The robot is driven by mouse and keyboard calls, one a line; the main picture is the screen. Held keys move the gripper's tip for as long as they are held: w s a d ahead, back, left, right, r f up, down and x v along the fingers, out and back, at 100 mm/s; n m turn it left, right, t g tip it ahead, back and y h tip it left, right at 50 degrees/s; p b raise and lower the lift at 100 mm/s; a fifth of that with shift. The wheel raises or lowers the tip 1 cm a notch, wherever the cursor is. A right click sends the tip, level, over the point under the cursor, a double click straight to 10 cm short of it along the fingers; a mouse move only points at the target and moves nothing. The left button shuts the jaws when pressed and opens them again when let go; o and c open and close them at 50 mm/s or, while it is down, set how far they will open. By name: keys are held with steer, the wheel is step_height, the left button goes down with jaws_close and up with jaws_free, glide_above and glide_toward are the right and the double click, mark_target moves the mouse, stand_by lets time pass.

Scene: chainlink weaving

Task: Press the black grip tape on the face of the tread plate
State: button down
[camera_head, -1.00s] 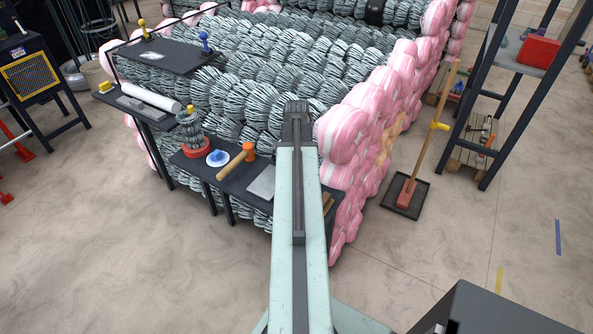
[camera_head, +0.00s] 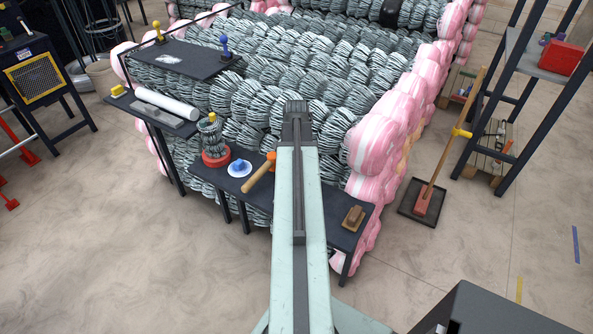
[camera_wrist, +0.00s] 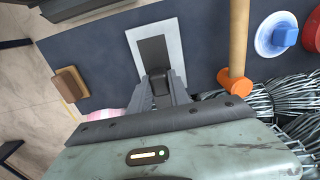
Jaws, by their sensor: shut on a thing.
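In the wrist view the tread plate (camera_wrist: 172,33) is a pale grey rectangle lying on the dark shelf. The black grip tape (camera_wrist: 152,48) is a dark rectangle over the plate's face, with pale margins showing around it. My gripper (camera_wrist: 159,80) is at the tape's near end, its fingers shut on it. I cannot tell whether the tape lies flat on the plate or is held just above it. In the head view my arm hides the plate, the tape and the fingertips.
The dark shelf (camera_head: 335,222) also holds a wooden-handled mallet (camera_wrist: 239,40), a blue-knobbed white disc (camera_wrist: 280,34) and a brown block (camera_head: 353,217). Bundled grey wire coils and pink-wrapped rolls (camera_head: 385,140) stand right behind it. Floor in front is clear.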

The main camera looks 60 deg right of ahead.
steer(key=shift+s+f+b, duration=0.1)
steer(key=shift+f+b, duration=3.75)
steer(key=shift+f, duration=0.15)
steer(key=shift+f, duration=0.15)
steer(key=c, duration=1.1)
jaws_free()
steer(key=shift+c, duration=0.2)
step_height(320, 180, up, 8)
steer(key=p, duration=0.8)
